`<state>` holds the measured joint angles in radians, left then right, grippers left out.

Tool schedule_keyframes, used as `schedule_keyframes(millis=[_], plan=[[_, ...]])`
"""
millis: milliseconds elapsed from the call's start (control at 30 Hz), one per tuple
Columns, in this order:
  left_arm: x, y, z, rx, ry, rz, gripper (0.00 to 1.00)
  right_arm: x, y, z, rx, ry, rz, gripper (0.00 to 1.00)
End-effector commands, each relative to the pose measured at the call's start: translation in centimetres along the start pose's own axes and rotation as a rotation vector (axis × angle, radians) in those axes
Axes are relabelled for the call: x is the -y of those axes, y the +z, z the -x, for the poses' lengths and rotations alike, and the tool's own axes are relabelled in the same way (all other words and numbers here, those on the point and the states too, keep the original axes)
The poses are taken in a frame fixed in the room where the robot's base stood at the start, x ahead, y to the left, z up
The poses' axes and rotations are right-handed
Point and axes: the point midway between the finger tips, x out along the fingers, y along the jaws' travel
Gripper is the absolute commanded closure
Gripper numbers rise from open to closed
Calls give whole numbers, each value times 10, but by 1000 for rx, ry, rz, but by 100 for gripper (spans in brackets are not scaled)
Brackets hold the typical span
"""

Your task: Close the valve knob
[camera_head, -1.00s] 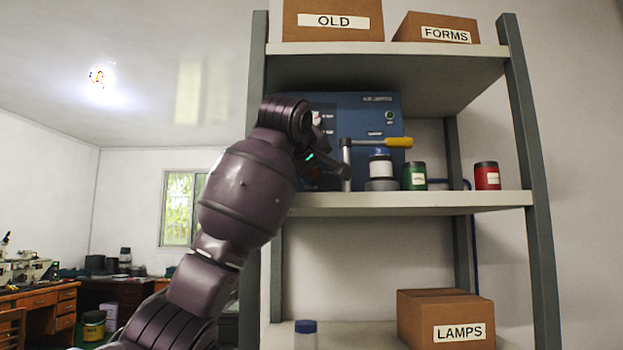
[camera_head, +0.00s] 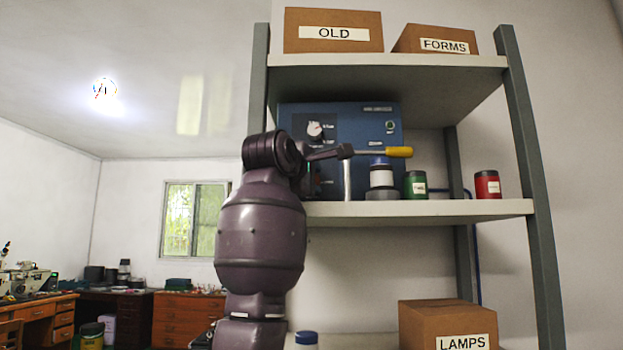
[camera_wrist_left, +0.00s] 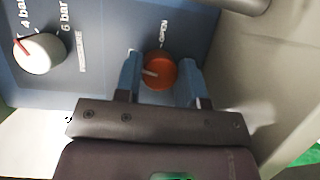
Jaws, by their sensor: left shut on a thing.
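The valve knob (camera_wrist_left: 160,71) is round and red with a pale pointer line. It sits on the blue unit (camera_head: 360,120), beside an "OPEN" label in the left wrist view. The line points to the left of that picture, not at the label. My left gripper (camera_wrist_left: 160,78) has one blue finger on each side of the knob and is shut on it. In the head view my left arm hides the knob and the fingertips. My right gripper is in neither view.
A white pressure dial (camera_wrist_left: 39,54) with a red pointer is beside the knob. On the shelf (camera_head: 430,210) stand a yellow-handled lever (camera_head: 397,152), a white jar (camera_head: 381,177), a green can (camera_head: 415,184) and a red can (camera_head: 487,185). A shelf post (camera_head: 258,90) is close left.

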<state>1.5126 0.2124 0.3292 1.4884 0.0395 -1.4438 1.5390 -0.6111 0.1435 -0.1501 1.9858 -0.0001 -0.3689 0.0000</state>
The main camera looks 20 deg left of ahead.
Motion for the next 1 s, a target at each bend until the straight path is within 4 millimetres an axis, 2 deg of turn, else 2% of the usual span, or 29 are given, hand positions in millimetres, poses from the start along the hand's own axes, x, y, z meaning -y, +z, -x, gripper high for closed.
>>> schedule_keyframes(millis=[400, 733, 767, 800, 900, 1000], plan=[[4, 0, -2, 4, 22, 81, 87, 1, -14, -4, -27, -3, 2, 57], [5, 0, -2, 4, 21, 81, 87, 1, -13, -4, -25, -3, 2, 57], [5, 0, -2, 4, 20, 81, 60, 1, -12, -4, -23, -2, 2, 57], [5, 0, -2, 4, 21, 81, 54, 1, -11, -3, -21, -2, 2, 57], [4, 0, -2, 4, 23, 80, 39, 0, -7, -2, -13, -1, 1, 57], [3, 0, -1, 4, 26, 80, 39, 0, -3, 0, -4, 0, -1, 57]])
